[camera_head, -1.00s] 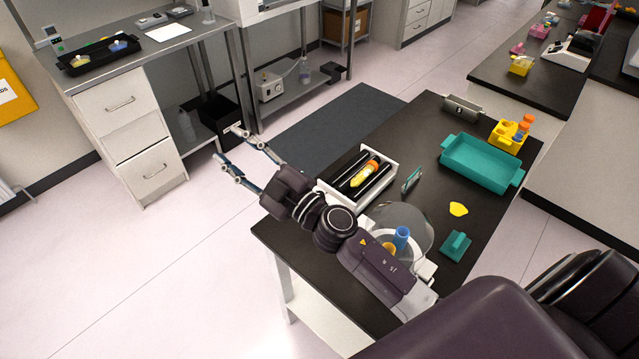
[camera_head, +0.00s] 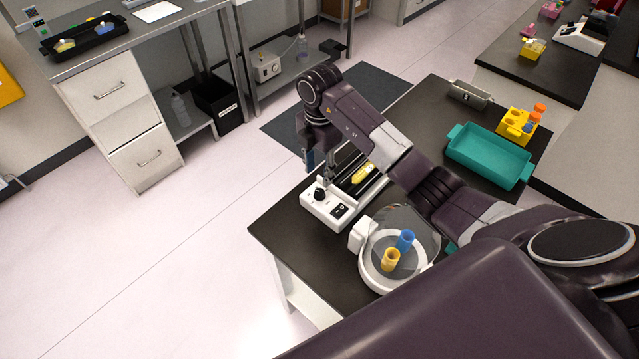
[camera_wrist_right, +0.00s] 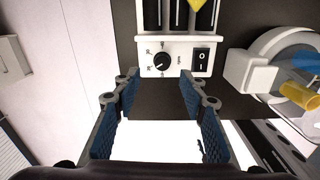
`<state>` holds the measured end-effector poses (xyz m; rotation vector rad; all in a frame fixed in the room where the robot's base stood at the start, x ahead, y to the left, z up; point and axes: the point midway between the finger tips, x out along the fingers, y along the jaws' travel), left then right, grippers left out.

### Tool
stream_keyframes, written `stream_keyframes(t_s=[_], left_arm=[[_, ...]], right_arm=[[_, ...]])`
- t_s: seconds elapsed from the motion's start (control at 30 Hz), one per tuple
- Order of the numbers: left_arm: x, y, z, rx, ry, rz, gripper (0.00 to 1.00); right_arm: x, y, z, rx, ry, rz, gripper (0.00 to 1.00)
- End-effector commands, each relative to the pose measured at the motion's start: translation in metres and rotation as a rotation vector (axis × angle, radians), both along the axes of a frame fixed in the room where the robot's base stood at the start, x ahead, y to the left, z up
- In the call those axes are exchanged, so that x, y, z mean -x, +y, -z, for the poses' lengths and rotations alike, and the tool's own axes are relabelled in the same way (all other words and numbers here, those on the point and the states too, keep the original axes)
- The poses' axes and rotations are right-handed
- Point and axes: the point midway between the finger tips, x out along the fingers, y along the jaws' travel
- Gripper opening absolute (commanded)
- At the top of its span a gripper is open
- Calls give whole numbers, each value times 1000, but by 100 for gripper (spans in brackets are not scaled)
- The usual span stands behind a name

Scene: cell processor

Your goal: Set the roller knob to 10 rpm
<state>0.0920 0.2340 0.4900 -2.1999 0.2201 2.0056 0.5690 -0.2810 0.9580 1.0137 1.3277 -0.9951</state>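The tube roller (camera_head: 350,213) is a white box with black rollers on the black bench. On its front panel are a black knob (camera_head: 320,194) and a black rocker switch (camera_head: 339,211). In the right wrist view the knob (camera_wrist_right: 162,61) sits on a printed dial, left of the switch (camera_wrist_right: 200,61); the number it points at is too small to read. My right gripper (camera_wrist_right: 160,88) is open and empty, with its blue-padded fingers apart and the knob beyond the fingertips, between their lines. In the head view this gripper (camera_head: 319,165) is by the panel, partly hidden. My left gripper is out of view.
A yellow tube (camera_head: 362,173) lies on the rollers. A white round device with a clear lid (camera_head: 420,235) holds blue and yellow tubes, right of the roller. A teal tray (camera_head: 490,155) and a yellow rack (camera_head: 514,124) stand farther back. The bench's front-left corner is clear.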

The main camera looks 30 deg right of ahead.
Motion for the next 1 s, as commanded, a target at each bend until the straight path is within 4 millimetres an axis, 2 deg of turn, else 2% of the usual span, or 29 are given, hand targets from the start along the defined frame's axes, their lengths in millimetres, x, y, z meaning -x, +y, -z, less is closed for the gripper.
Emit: stream_keyframes(t_s=[0.13,0.4,0.53,0.67,0.9,1.0], left_arm=[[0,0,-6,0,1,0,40],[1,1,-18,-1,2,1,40],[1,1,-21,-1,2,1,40],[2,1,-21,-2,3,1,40],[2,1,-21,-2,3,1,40],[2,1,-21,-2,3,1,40]], right_arm=[[3,-3,11,11,15,10,39],[3,-2,55,9,13,7,39],[2,-2,69,8,10,6,39],[2,-2,76,9,9,6,39],[2,-2,77,8,8,5,39],[2,-2,77,8,8,5,28]])
